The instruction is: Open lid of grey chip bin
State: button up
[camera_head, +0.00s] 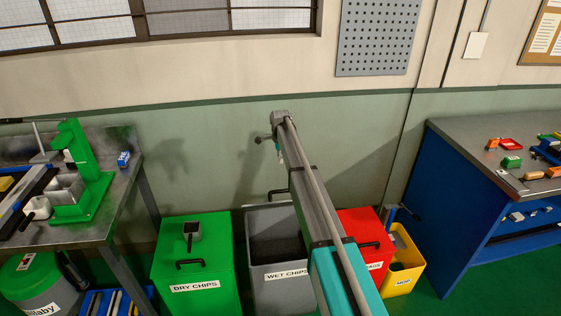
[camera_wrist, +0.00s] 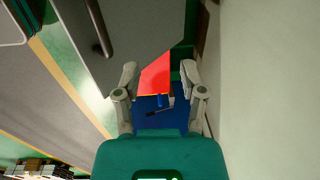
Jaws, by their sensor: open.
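The grey chip bin (camera_head: 279,291), labelled WET CHIPS, stands between the green and red bins. Its dark inside (camera_head: 272,245) shows from above, and its lid appears raised at the back, with the dark handle (camera_head: 278,192) sticking up near the wall. In the wrist view, a grey panel that looks like the lid (camera_wrist: 130,45) carries a dark bar handle (camera_wrist: 98,28). My gripper (camera_wrist: 158,75) is open and empty, with the handle outside its fingers, to the left. In the head view my arm partly hides the gripper and the bin's right side.
A red bin (camera_head: 361,224) and yellow MOP bin (camera_head: 411,246) are right. Workbenches (camera_head: 150,190) (camera_head: 450,135) flank the bins; the wall (camera_head: 220,140) is close behind.

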jog(key=shift+s+f, duration=0.1)
jog(key=shift+s, duration=0.2)
jog(key=shift+c, duration=1.1)
jog(key=s, duration=0.1)
jog(key=s+b, duration=0.1)
jog(key=shift+s+d+f+t, duration=0.2)
jog(key=shift+s+f+t, duration=0.1)
jog(key=shift+f, duration=0.05)
grip_shut()
jog(key=s+d+f+t+b, duration=0.1)
jog(key=s+t+b, duration=0.2)
jog(key=s, duration=0.9)
jog(key=shift+s+d+f+t, duration=0.15)
jog(key=shift+d+f+t, duration=0.1)
jog(key=shift+t, duration=0.15)
